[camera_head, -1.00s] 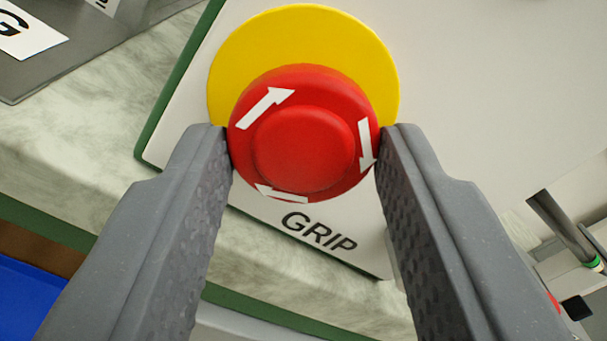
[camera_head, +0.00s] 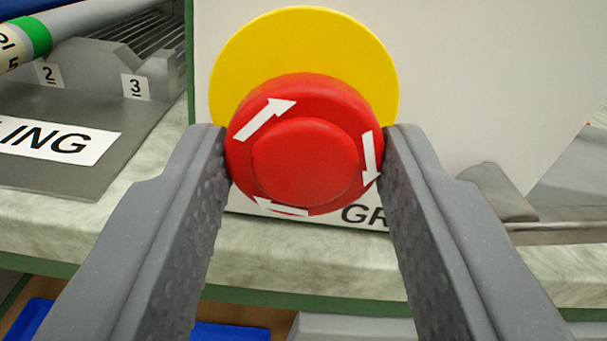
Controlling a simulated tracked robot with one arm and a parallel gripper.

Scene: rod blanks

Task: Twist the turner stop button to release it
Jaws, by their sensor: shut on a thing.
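The red stop button (camera_head: 304,160) with white turning arrows sits in front of a round yellow plate (camera_head: 300,40) on a pale panel (camera_head: 480,80). My gripper (camera_head: 306,150) is shut on the button, one grey finger against its left side and one against its right. Part of a black-lettered label (camera_head: 362,214) shows under the button; the rest is hidden by the button and the right finger.
A grey tray (camera_head: 40,185) with a sign ending in "LING" and slots marked 2 and 3 lies at the left. A rod with a green band (camera_head: 28,38) is at the upper left. The marbled bench edge (camera_head: 300,265) runs below, with blue bins (camera_head: 225,332) under it.

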